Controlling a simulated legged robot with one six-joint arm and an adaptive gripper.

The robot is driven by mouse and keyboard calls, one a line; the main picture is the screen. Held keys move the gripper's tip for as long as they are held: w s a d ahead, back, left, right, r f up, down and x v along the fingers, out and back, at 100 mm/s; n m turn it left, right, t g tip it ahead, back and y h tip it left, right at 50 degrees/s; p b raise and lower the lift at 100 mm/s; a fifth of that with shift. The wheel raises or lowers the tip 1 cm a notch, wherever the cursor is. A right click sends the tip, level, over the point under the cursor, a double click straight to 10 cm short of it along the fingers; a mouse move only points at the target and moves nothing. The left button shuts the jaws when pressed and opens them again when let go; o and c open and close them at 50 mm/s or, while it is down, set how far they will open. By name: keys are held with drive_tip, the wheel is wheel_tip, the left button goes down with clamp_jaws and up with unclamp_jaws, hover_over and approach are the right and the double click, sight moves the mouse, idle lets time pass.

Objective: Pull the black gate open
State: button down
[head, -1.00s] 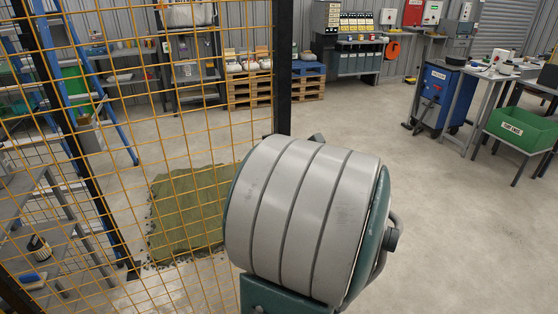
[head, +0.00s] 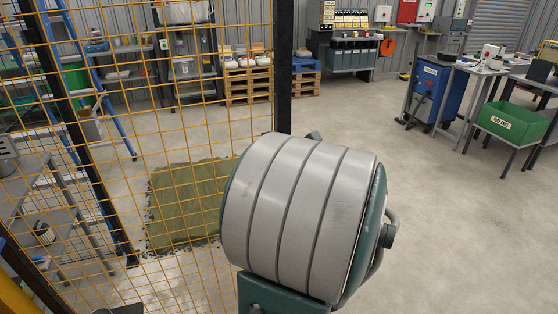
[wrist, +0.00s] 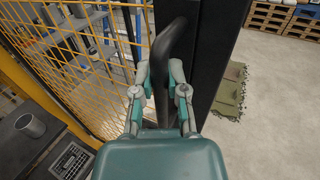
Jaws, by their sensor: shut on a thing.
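The gate is a yellow wire mesh panel (head: 215,120) with a black upright (head: 284,70) on its right side in the head view. In the wrist view, the black upright (wrist: 215,60) stands right of centre, with a curved black handle (wrist: 172,50) in front of it. My gripper (wrist: 160,75) is shut on this handle, one finger on each side. The handle's lower part is partly hidden between the fingers. In the head view, my large grey and teal arm joint hides the gripper and handle.
A grey shelf unit (head: 35,210) and blue ladder (head: 75,80) stand at left. Pallets (head: 248,85) stand at the back wall. A green bin (head: 510,125) is at right. The floor right of my arm is clear.

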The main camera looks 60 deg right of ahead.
drive_tip(key=c, duration=0.6)
unclamp_jaws()
drive_tip(key=shift+c, duration=0.2)
drive_tip(key=shift+s, duration=0.1)
drive_tip(key=v, duration=1.2)
